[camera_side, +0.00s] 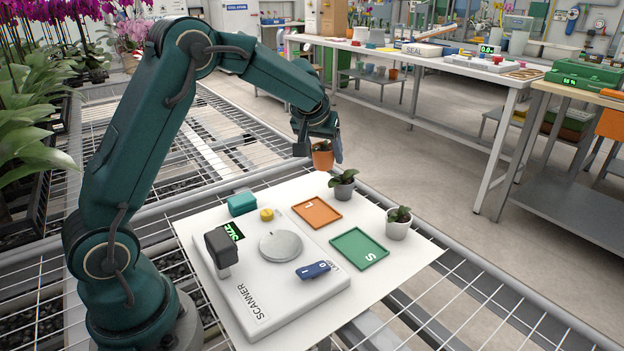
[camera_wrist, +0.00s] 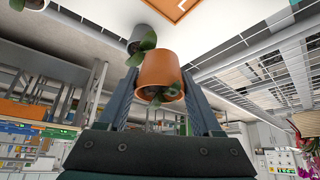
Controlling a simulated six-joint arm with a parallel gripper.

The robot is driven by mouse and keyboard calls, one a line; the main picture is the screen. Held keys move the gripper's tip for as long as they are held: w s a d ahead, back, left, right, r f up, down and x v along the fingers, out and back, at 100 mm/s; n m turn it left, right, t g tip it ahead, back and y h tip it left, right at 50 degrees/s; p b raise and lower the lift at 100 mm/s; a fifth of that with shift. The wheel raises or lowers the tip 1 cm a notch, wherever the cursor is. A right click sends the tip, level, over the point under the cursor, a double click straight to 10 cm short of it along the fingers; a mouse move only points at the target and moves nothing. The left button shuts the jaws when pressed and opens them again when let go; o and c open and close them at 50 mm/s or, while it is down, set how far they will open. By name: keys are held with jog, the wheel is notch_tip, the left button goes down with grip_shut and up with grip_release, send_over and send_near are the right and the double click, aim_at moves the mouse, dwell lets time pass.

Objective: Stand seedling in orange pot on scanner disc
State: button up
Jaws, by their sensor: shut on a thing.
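The orange pot (camera_side: 322,157) with a small green seedling is held up in the air at the far side of the white board. My gripper (camera_side: 318,143) is shut on it. In the wrist view the orange pot (camera_wrist: 160,74) sits between the two fingers of my gripper (camera_wrist: 162,85), with leaves at its rim. The scanner disc (camera_side: 281,245) is a bare grey round plate on the white scanner (camera_side: 270,290). The pot is well above and beyond the disc.
A dark grey pot (camera_side: 343,188) and a white pot (camera_side: 398,226) with seedlings stand along the board's right edge. An orange tray (camera_side: 317,212) and a green tray (camera_side: 359,249) lie empty. A teal box (camera_side: 242,203), yellow knob (camera_side: 267,214), black scanner head (camera_side: 221,247) and blue block (camera_side: 314,270) surround the disc.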

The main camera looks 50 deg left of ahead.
jog(key=shift+s+a+r, duration=0.3)
jog(key=shift+s+a, duration=0.1)
jog(key=shift+a, duration=0.05)
jog(key=shift+s+a+f+n, duration=0.1)
jog(key=shift+s+f+n, duration=0.05)
jog(key=shift+s+n, duration=0.2)
jog(key=s+d+r+n+g+y, duration=0.15)
jog(key=s+n, duration=0.25)
jog(key=s, duration=0.7)
jog(key=s+r+n+g+y, duration=0.1)
jog(key=s+r+n+g, duration=0.2)
jog(key=s, duration=0.8)
jog(key=n, duration=0.1)
send_over(276, 236)
jog(key=d, duration=0.2)
jog(key=f, duration=0.7)
jog(key=shift+s+d+f, duration=0.15)
jog(key=shift+s+f, duration=0.05)
jog(key=shift+f, duration=2.05)
jog(key=shift+f, duration=0.15)
jog(key=o, duration=1.4)
